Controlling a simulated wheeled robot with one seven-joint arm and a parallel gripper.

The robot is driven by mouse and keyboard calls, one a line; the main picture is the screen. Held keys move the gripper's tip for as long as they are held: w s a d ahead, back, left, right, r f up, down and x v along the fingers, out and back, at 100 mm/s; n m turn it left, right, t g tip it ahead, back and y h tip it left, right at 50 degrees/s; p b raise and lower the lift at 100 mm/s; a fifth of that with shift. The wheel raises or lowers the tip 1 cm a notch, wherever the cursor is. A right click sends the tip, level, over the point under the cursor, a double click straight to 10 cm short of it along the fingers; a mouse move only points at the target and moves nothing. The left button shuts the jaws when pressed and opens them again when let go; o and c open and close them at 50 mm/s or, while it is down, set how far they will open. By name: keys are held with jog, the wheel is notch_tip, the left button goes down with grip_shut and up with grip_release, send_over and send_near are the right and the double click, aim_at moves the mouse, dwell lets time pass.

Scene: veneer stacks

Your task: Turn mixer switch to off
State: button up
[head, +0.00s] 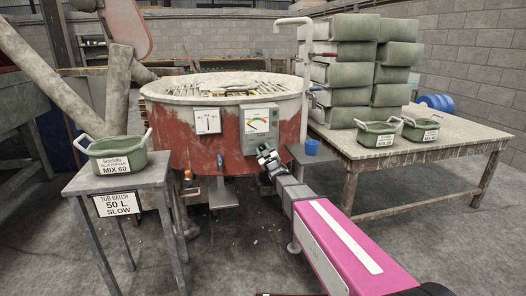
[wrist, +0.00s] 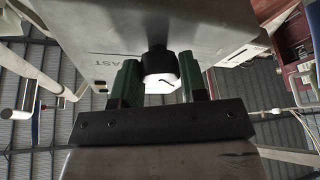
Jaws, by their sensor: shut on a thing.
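The mixer (head: 174,124) is a large round tub, red below and whitish above, in the middle of the head view. In the wrist view the box (wrist: 190,28) fills the top, with letters reading "AST". A black switch knob (wrist: 160,61) sticks out of it between my green gripper fingers. My gripper (head: 267,154) is at the lower edge of the box in the head view, and it also shows in the wrist view (wrist: 159,83), shut on the knob. The knob's pointer setting cannot be read.
A smaller white panel (head: 207,121) sits left of the control box. A side table (head: 121,181) holds a green tub labelled MIX 60 (head: 117,156).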

jog(key=o, duration=0.9)
jog(key=v, duration=1)
jog(key=shift+s+d+f, duration=0.1)
jog(key=shift+s+f, duration=0.05)
jog(key=shift+s, duration=0.2)
jog(key=shift+d, duration=0.1)
